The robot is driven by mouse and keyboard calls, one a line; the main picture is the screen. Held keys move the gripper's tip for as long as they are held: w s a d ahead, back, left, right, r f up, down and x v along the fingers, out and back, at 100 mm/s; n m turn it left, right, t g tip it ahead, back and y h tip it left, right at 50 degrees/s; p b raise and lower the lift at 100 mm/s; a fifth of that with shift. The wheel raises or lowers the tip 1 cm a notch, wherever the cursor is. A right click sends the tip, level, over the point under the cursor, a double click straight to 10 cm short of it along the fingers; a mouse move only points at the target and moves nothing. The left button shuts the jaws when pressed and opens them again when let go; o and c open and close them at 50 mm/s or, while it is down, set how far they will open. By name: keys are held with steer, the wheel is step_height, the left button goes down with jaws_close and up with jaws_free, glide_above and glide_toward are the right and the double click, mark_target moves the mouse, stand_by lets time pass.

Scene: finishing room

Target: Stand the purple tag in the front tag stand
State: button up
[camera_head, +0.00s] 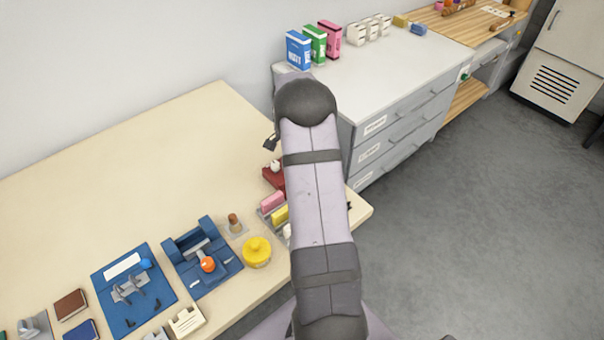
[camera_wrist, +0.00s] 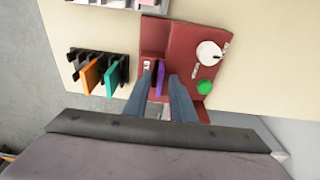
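The purple tag (camera_wrist: 159,81) stands on edge at the dark red device (camera_wrist: 185,42) in the wrist view. My gripper (camera_wrist: 160,76) has its two fingers apart, one on each side of the tag, with gaps showing. Whether the fingertips touch the tag is not clear. A black slotted tag stand (camera_wrist: 80,58) is to the left, holding an orange tag (camera_wrist: 92,76) and a teal tag (camera_wrist: 113,77). I cannot tell whether it is the front stand. In the head view my arm hides the gripper and most of the red device (camera_head: 272,178).
The red device has a white knob (camera_wrist: 209,50) and a green button (camera_wrist: 205,87). A yellow pot (camera_head: 257,252), a blue fixture (camera_head: 222,275) and a blue board (camera_head: 116,312) stand along the bench. The back of the bench (camera_head: 130,170) is clear.

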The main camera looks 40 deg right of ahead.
steer(key=shift+c, duration=0.5)
jaws_close()
steer(key=shift+r+p, duration=2.6)
steer(key=shift+r, duration=1.15)
steer(key=shift+s, duration=0.1)
steer(key=s+d+p, duration=0.1)
steer(key=s+p, duration=0.2)
steer(key=s, duration=1.2)
steer(key=shift+s+d+f, duration=0.25)
steer(key=shift+d+f, duration=0.15)
